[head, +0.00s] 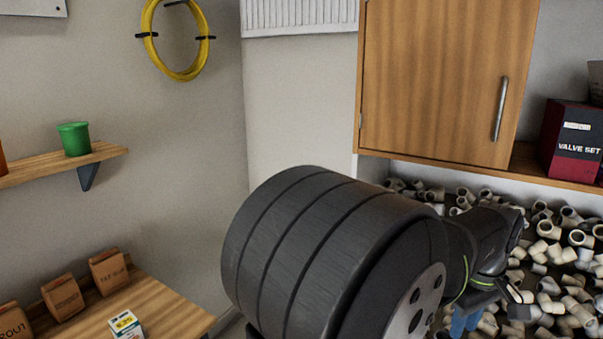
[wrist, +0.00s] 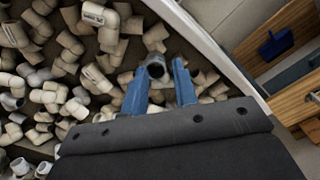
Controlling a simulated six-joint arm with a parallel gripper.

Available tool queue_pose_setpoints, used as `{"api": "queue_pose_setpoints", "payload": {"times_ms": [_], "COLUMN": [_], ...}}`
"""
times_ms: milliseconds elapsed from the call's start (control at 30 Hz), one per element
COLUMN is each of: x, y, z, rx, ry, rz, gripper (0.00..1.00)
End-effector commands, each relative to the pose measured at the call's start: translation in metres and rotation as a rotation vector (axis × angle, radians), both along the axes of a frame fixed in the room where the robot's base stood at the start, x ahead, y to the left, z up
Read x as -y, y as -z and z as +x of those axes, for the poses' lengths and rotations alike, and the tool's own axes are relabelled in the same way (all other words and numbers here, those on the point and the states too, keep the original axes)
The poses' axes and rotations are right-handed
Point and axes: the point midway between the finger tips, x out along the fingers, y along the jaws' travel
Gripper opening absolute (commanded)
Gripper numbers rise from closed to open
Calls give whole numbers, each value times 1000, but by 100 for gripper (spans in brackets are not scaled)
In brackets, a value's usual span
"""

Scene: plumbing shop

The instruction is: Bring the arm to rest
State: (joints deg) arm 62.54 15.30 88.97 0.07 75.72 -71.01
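My gripper (wrist: 160,78) shows in the wrist view as two blue fingers with a clear gap between them. In the head view my gripper (head: 465,322) is partly cut off at the bottom edge, in front of the heap of pale pipe fittings (head: 550,255). My dark arm link fills the lower middle of that view.
A wooden cabinet (head: 435,80) hangs above the fittings, beside a red valve set box (head: 572,145) on a shelf. A green cup (head: 74,139) stands on the left shelf. Cardboard boxes (head: 64,297) stand on a wooden bench. A white bin edge (wrist: 215,50) borders the fittings.

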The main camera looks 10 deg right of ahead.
Motion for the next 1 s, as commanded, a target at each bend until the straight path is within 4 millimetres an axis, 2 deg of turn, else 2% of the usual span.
{"api": "queue_pose_setpoints", "payload": {"times_ms": [100,467,1000], "x": [-5,-25,-75], "y": [3,11,25], "z": [25,94,188], "rx": [0,0,0], "ry": [-54,-202,-416], "rz": [0,0,0], "gripper": [26,26,26]}}
